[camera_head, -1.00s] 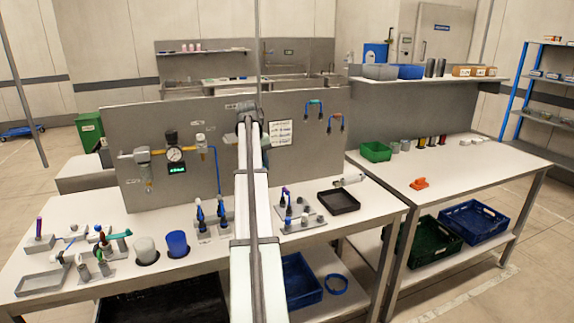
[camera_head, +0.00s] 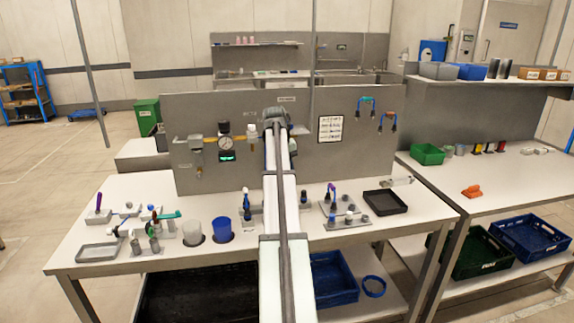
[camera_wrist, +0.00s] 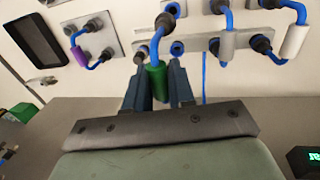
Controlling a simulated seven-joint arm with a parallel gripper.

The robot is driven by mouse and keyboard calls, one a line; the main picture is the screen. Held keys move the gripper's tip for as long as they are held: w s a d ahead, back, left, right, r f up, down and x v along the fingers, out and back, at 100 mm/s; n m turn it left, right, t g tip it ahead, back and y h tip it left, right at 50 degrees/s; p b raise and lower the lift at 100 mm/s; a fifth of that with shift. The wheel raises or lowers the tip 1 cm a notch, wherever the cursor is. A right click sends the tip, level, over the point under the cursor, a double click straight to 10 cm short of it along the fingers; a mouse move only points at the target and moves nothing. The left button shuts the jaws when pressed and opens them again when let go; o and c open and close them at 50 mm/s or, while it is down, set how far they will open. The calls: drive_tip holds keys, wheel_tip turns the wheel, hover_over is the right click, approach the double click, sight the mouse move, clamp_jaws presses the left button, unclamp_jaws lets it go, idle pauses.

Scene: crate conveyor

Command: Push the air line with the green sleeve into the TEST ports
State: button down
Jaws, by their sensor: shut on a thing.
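In the wrist view, my gripper (camera_wrist: 159,72) is shut on the green sleeve (camera_wrist: 157,84) of a blue air line (camera_wrist: 156,42). Its dark end fittings (camera_wrist: 165,20) (camera_wrist: 140,54) point toward a pale port plate (camera_wrist: 196,44) with blue-ringed ports. I cannot tell whether either fitting touches a port. The TEST lettering is not readable. In the head view, my arm hides the gripper, the green sleeve and part of the bench.
A purple-sleeved line (camera_wrist: 80,56) on a plate and grey-sleeved lines (camera_wrist: 228,46) are close by in the wrist view. The upright panel (camera_head: 360,150) is behind.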

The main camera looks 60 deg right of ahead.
drive_tip(key=shift+f, duration=2.4)
drive_tip(key=shift+f, duration=1)
idle(0.7)
drive_tip(key=shift+c, duration=1.6)
unclamp_jaws()
drive_tip(key=shift+r, duration=0.2)
drive_tip(key=shift+r, duration=2.8)
